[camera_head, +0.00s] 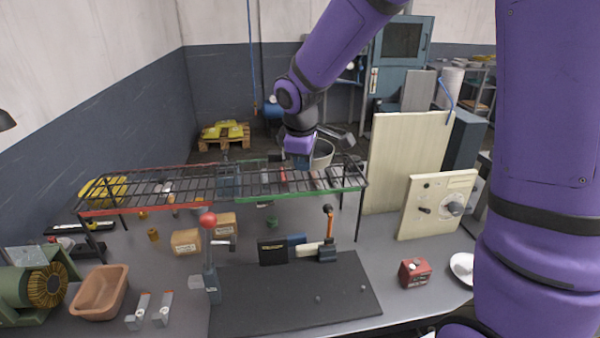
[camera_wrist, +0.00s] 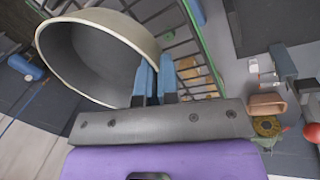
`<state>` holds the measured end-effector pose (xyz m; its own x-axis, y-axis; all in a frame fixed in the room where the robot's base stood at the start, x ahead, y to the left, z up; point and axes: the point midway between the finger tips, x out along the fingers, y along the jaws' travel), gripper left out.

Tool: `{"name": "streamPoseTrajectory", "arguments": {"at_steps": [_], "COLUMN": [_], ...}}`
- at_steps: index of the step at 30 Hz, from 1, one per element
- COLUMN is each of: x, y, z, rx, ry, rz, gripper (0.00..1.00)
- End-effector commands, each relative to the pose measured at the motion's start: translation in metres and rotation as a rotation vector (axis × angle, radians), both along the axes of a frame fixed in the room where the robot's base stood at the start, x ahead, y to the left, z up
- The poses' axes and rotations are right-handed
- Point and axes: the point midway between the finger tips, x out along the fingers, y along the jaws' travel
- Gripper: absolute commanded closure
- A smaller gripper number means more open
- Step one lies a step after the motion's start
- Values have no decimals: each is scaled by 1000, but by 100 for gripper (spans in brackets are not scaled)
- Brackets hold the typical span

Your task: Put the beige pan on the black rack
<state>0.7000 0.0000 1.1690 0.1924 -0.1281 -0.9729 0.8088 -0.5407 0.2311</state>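The beige pan (camera_head: 323,152) is at the back of the black rack's right end in the head view, partly hidden by my gripper. In the wrist view the pan (camera_wrist: 52,62) fills the upper left, with its grey inside showing. My gripper (camera_head: 302,165) points down beside it. In the wrist view the blue fingers (camera_wrist: 156,78) stand on either side of the pan's rim, with a narrow gap, and look shut on it. The black rack (camera_head: 215,186) is a raised wire shelf with red and green front edges. Its bars (camera_wrist: 182,38) pass behind the pan in the wrist view.
Under and before the rack are cardboard boxes (camera_head: 186,241), a red-knobbed lever (camera_head: 208,221) and a black mat (camera_head: 290,297). A terracotta tray (camera_head: 100,292) stands front left. Beige panels (camera_head: 437,207) stand at the right. The rack's left and middle top looks mostly clear.

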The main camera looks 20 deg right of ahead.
Motion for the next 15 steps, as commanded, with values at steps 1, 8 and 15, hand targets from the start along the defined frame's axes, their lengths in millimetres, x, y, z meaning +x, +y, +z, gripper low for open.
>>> {"name": "streamPoseTrajectory", "arguments": {"at_steps": [1, 8, 15], "x": [2, 10, 10], "y": [1, 4, 4], "z": [0, -11, -37], "rx": [0, 0, 0], "ry": [-1, 4, 2], "rz": [0, 1, 1], "gripper": [100, 100, 100]}}
